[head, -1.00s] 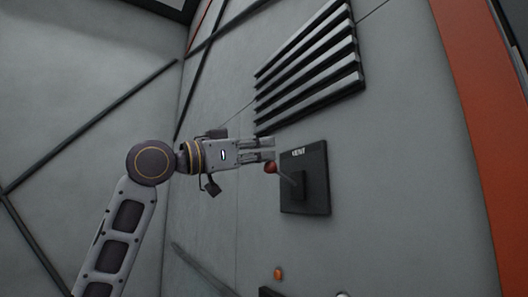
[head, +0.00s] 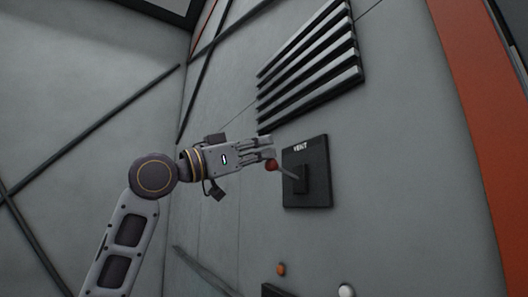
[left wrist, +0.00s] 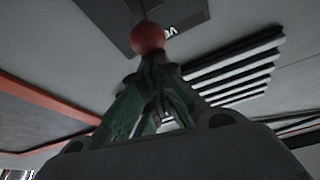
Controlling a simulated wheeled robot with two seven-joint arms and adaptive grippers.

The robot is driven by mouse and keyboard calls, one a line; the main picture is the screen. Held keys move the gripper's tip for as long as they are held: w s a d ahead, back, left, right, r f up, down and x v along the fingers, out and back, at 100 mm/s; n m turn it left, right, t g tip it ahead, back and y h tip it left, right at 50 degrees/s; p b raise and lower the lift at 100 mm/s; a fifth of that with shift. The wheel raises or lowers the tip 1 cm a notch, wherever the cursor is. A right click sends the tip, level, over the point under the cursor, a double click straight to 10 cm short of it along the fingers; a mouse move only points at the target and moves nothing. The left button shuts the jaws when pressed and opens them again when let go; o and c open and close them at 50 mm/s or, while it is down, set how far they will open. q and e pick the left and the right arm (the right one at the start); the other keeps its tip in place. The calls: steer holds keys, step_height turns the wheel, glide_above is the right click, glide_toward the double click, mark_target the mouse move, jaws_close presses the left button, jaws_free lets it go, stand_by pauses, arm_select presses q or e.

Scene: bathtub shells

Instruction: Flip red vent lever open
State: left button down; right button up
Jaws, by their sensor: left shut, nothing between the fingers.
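The vent lever has a red ball knob (head: 271,165) on a thin grey rod that sticks out from a dark square plate (head: 318,190) marked VENT on the grey wall. My left gripper (head: 272,151) is shut and empty, with its fingertips right at the knob, just above it in the head view. In the left wrist view the red knob (left wrist: 148,37) stands just beyond the tips of my shut fingers (left wrist: 156,66), with part of the dark plate (left wrist: 180,14) behind it. I cannot tell whether the fingertips touch the knob. My right gripper is not in view.
A slatted vent grille (head: 312,70) is on the wall above the plate. Below the plate are a small orange knob (head: 281,269), a white knob (head: 346,291) and the edge of a dark panel (head: 275,291). An orange upright strip (head: 470,120) runs at the right.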

mark_target(272, 169)
arm_select(q)
steer(key=f+h+b, duration=0.1)
steer(key=b, duration=0.1)
steer(key=f+t+h+b, duration=0.1)
steer(key=f+b, duration=0.1)
steer(key=a+f+h+b, duration=0.1)
steer(key=f+b, duration=0.1)
steer(key=shift+s+t, duration=0.3)
steer(key=shift+s, duration=0.05)
steer(key=shift+a+f+m+t+h+b, duration=0.1)
steer(key=shift+f+m+t+h+b, duration=0.2)
steer(key=shift+f+h+b, duration=0.45)
steer(key=shift+f+b, duration=0.6)
steer(key=shift+f, duration=0.65)
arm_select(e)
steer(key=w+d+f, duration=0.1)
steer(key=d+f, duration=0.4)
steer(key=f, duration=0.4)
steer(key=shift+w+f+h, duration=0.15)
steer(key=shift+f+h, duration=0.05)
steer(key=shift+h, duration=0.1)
arm_select(q)
steer(key=shift+y, duration=0.25)
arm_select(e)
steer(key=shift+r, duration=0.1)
